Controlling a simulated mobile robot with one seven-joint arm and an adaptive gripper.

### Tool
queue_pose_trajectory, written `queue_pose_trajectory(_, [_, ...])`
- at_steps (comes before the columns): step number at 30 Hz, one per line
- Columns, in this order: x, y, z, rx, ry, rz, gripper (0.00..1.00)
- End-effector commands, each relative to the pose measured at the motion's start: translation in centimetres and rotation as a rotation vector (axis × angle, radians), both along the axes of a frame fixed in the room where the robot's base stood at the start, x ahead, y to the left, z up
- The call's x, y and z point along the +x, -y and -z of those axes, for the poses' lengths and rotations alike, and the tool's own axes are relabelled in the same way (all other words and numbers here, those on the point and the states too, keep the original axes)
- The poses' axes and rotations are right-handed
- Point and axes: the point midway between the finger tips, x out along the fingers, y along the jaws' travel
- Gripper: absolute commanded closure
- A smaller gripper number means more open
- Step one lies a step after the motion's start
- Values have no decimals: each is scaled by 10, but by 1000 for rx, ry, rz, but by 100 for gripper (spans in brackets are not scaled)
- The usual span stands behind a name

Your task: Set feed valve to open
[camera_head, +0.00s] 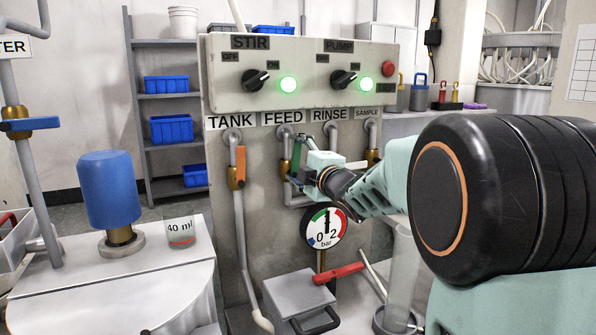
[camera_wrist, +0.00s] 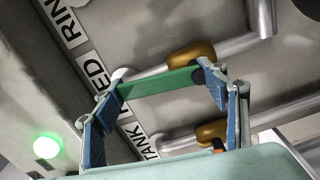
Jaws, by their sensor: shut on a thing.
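The feed valve (camera_head: 285,165) is a brass fitting on the pipe under the FEED label (camera_head: 283,119). Its green handle (camera_head: 298,150) is partly hidden by my gripper (camera_head: 304,174). In the wrist view, the green handle (camera_wrist: 155,83) spans between the two blue-padded fingers of my gripper (camera_wrist: 163,86), which is shut on it. There the handle lies roughly along the pipe, with the brass body (camera_wrist: 192,54) behind it.
The orange-handled tank valve (camera_head: 240,165) hangs to the left; the rinse and sample pipes are to the right, partly behind my arm. A pressure gauge (camera_head: 326,226) sits just below. Above is the switch panel (camera_head: 315,60) with two green lamps.

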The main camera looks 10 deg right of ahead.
Motion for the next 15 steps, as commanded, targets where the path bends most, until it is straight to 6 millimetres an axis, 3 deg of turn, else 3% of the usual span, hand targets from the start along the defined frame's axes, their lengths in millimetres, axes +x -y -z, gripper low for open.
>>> queue_pose_trajectory(15, [-1, -2, -2, -52, 18, 0, 77])
